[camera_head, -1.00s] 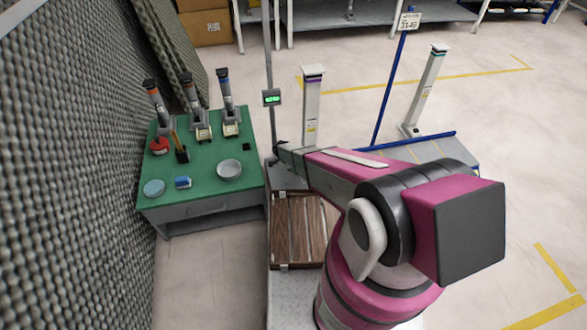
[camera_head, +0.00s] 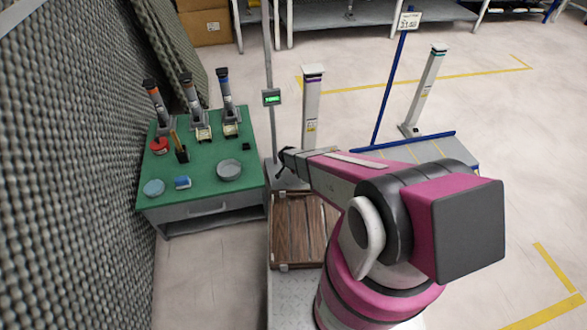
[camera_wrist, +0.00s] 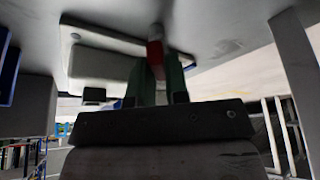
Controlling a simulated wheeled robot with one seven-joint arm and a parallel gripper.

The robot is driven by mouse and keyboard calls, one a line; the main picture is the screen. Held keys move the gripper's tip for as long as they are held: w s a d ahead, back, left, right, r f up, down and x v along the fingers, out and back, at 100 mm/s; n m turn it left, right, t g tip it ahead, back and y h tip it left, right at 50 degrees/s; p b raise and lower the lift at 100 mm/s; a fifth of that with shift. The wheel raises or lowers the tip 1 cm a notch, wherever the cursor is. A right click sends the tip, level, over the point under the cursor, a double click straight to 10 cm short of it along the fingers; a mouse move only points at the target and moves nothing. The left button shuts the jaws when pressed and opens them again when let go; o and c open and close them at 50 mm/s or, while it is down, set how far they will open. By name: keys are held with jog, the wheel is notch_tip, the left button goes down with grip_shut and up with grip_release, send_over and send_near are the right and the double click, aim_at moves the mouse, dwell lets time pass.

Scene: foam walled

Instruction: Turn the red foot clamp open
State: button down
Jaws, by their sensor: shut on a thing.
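In the wrist view, the red foot clamp (camera_wrist: 155,58) shows as a short red piece with a pale end, under a light grey surface. My gripper (camera_wrist: 162,75) has its two dark green fingers on either side of the red piece and is shut on it. The fingers hide part of the clamp. In the head view, my pink arm reaches left to a dark wrist end beside the grey pole. The clamp and fingertips cannot be made out there.
A green table (camera_head: 200,180) with several tools and bowls stands at the left, by a textured foam wall (camera_head: 70,170). A wood-slatted piece (camera_head: 297,235) lies below my arm. A grey post (camera_head: 312,110) and a blue-edged platform (camera_head: 430,150) stand beyond it.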

jog(key=shift+n+t+y, duration=0.3)
jog(key=shift+n+y, duration=0.5)
jog(key=shift+n, duration=1.5)
jog(key=c, duration=1.1)
grip_release()
jog(key=shift+r, duration=0.15)
jog(key=v, duration=1)
jog(key=shift+s+d+r, duration=0.1)
jog(key=shift+s+r, duration=0.1)
jog(key=shift+r, duration=0.1)
